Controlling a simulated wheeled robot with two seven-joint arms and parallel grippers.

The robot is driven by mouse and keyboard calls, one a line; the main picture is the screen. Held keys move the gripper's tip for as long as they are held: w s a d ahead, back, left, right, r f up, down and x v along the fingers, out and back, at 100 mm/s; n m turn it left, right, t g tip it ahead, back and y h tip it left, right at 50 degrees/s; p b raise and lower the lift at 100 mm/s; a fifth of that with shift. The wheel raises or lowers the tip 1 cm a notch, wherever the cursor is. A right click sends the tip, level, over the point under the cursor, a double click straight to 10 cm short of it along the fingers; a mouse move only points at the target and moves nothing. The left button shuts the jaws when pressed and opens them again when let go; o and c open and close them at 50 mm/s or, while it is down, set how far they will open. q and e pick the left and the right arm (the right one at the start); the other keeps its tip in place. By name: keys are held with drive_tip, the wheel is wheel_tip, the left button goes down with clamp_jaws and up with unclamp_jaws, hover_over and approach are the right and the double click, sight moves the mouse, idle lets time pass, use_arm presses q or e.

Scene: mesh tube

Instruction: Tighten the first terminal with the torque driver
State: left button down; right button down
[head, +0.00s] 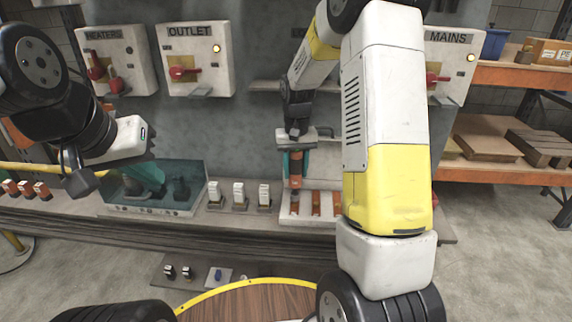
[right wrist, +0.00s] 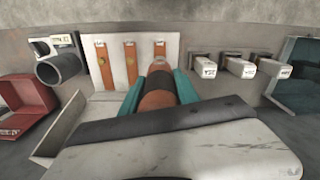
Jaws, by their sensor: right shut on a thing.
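The torque driver (head: 295,168), orange with a dark band, stands about upright in my right gripper (head: 296,152). In the right wrist view the teal fingers (right wrist: 156,92) are closed on both sides of the driver (right wrist: 158,88). The white terminal block (head: 287,217) has orange terminal strips. The driver is over the leftmost strip (head: 295,207) in the head view, the rightmost strip (right wrist: 160,50) in the right wrist view. The driver's tip is hidden in the wrist view, so contact cannot be told. My left gripper (head: 145,175) hangs by the teal bin (head: 150,208); its finger gap is unclear.
Several white labelled blocks (head: 240,192) stand left of the terminal block. Switch boxes marked HEATERS (head: 125,50), OUTLET (head: 190,50) and MAINS (head: 462,50) are on the wall. A black cup (right wrist: 60,65) and a red box (right wrist: 25,105) are on the block's other side.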

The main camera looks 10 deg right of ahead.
sight(296, 159)
drive_tip(key=shift+r, duration=1.8)
